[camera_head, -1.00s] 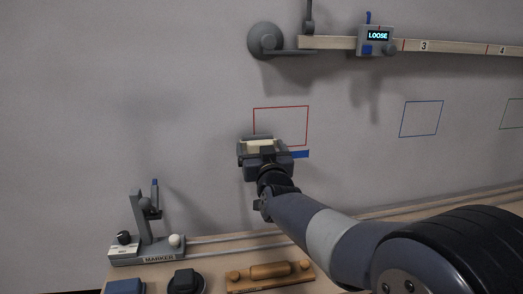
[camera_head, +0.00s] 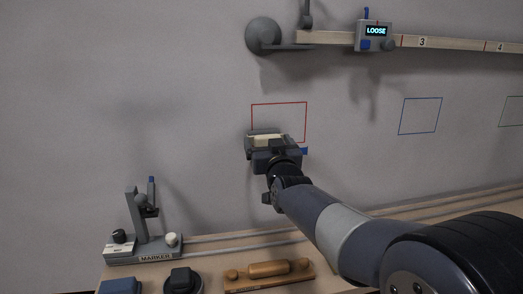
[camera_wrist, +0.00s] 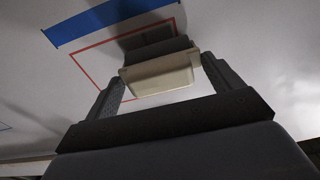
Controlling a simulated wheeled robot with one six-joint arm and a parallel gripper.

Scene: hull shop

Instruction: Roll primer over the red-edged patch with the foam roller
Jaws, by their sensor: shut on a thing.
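The red-edged patch (camera_head: 292,102) is a thin red outline on the grey wall; its inside looks the same grey as the wall. My gripper (camera_head: 272,148) is at its lower edge, shut on a cream-and-grey tool (camera_head: 267,139). In the wrist view, the tool's cream block (camera_wrist: 160,76) sits between my fingers, with a dark grey part (camera_wrist: 158,49) beyond it. I cannot tell whether this is the foam roller, or whether it touches the wall. The red outline (camera_wrist: 96,43) partly shows behind it.
A blue strip (camera_head: 304,151) lies just below the patch. A rail (camera_head: 460,45) with a box (camera_head: 376,34) reading LOOSE is above. A blue outline (camera_head: 420,98) is to the right. The bench (camera_head: 210,239) holds a MARKER stand (camera_head: 143,247) and a wooden tool (camera_head: 268,277).

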